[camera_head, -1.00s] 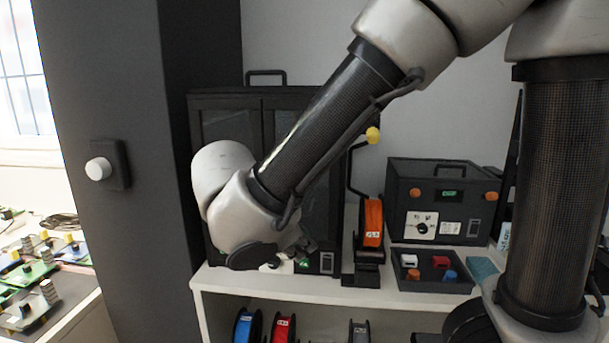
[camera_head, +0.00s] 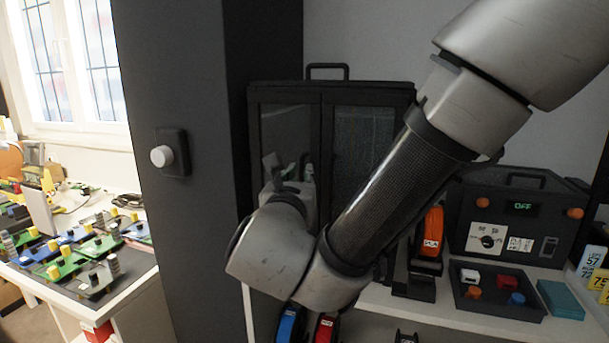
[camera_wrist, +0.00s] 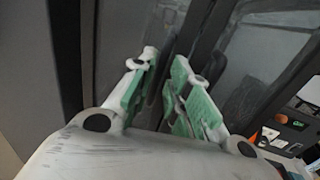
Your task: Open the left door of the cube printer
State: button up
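The cube printer (camera_head: 360,88) is a black cabinet with two dark glass doors and a top handle. Its left door (camera_head: 284,125) and right door (camera_head: 362,135) both look closed, meeting at a black centre frame. My gripper (camera_head: 288,165) is in front of the left door, its fingers pointing at the door near the centre frame. In the wrist view my gripper (camera_wrist: 163,80) has green-padded fingers a small gap apart, with the dark door frame behind the gap. I cannot tell whether they touch a handle. My arm hides the printer's lower part.
A dark pillar (camera_head: 200,220) stands close on the left, with a white knob (camera_head: 161,156). On the right are an orange spool (camera_head: 432,232), a black box with a display (camera_head: 520,210) and a tray of small blocks (camera_head: 470,305). A bench with circuit boards (camera_head: 75,262) is far left.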

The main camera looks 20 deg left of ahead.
aim_at(301, 175)
jog(key=shift+w+a, duration=0.2)
jog(key=shift+w, duration=1.3)
grip_shut()
jog(key=shift+s, duration=0.15)
